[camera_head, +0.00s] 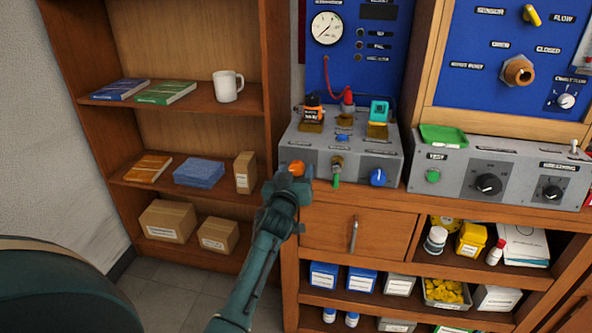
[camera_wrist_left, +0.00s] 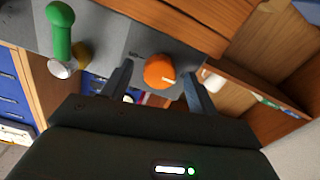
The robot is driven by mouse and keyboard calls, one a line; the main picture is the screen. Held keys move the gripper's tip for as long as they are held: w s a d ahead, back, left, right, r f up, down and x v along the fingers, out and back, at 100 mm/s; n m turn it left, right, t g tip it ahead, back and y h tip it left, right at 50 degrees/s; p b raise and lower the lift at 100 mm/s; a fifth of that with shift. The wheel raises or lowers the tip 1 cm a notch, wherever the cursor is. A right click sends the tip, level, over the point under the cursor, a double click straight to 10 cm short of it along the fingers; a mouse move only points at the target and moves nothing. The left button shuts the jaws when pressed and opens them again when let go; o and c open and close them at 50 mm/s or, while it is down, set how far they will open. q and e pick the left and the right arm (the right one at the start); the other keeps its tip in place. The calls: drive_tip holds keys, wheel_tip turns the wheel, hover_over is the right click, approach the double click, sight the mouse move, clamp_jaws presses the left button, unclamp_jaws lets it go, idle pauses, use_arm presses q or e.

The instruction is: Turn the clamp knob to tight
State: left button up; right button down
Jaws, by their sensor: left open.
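An orange round knob (camera_head: 297,168) sits at the left end of the front face of a grey fixture box (camera_head: 360,165). Its label is too small to read, so I cannot confirm that it is the clamp knob. My left gripper (camera_head: 294,181) is open at this knob. In the left wrist view the orange knob (camera_wrist_left: 160,71) shows between the two spread fingers (camera_wrist_left: 158,88), with a visible gap on each side. A pale pointer mark on the knob points to the right in that view. My right gripper is not in view.
A green-handled lever (camera_head: 336,172) and a blue knob (camera_head: 378,177) are on the same face, right of the orange knob. The lever's green handle (camera_wrist_left: 60,32) also shows in the left wrist view. A wooden shelf (camera_head: 190,95) stands left; a drawer (camera_head: 340,228) is below.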

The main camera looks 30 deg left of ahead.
use_arm(q)
drive_tip(key=shift+c, duration=0.6)
drive_tip(key=c, duration=0.9)
drive_tip(key=shift+o, duration=0.2)
